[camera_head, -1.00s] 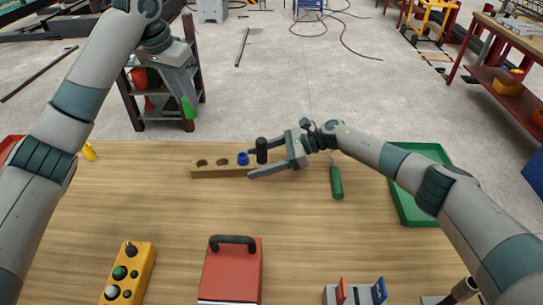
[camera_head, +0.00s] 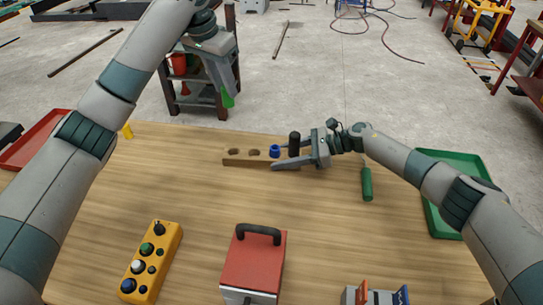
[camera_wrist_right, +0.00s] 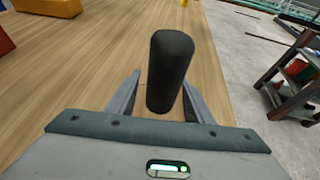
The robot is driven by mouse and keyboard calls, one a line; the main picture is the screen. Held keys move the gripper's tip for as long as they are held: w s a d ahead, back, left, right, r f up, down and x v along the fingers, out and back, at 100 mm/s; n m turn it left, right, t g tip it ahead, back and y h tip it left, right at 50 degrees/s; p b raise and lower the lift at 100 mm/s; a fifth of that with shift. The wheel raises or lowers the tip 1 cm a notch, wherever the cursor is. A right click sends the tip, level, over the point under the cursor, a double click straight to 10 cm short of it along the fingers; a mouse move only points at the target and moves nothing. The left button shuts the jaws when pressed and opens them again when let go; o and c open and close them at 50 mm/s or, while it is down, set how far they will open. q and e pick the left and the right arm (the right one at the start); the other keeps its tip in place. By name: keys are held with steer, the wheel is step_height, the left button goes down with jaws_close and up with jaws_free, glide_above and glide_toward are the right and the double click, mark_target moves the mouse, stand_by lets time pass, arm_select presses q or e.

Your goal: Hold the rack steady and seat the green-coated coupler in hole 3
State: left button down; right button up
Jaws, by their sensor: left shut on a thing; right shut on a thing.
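A wooden rack (camera_head: 240,162) lies on the table. Two open holes show in its left part. A blue coupler (camera_head: 275,151) sits in it to their right, and a black cylinder (camera_head: 294,143) stands upright near its right end. My right gripper (camera_head: 283,157) is shut on the rack's right end, one finger along each side. In the right wrist view the black cylinder (camera_wrist_right: 170,70) rises between the fingers and hides the rack behind it. My left gripper (camera_head: 222,82) is shut on the green coupler (camera_head: 228,97), raised well above and beyond the rack, pointing down.
A green screwdriver (camera_head: 367,183) and a green tray (camera_head: 450,162) lie on the right. A red box with a black handle (camera_head: 255,262) and a yellow button box (camera_head: 152,262) stand at the front. A red tray (camera_head: 38,140) is at the left. The tabletop before the rack is clear.

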arm_select(q)
step_height(320, 180, down, 9)
steer(key=shift+s, duration=0.15)
steer(key=shift+a+f, duration=0.1)
steer(key=shift+f, duration=0.05)
steer(key=shift+f, duration=2.45)
steer(key=shift+f, duration=0.1)
steer(key=shift+f, duration=2.4)
steer(key=shift+f, duration=0.1)
steer(key=c, duration=1.5)
jaws_free()
steer(key=shift+o, duration=0.2)
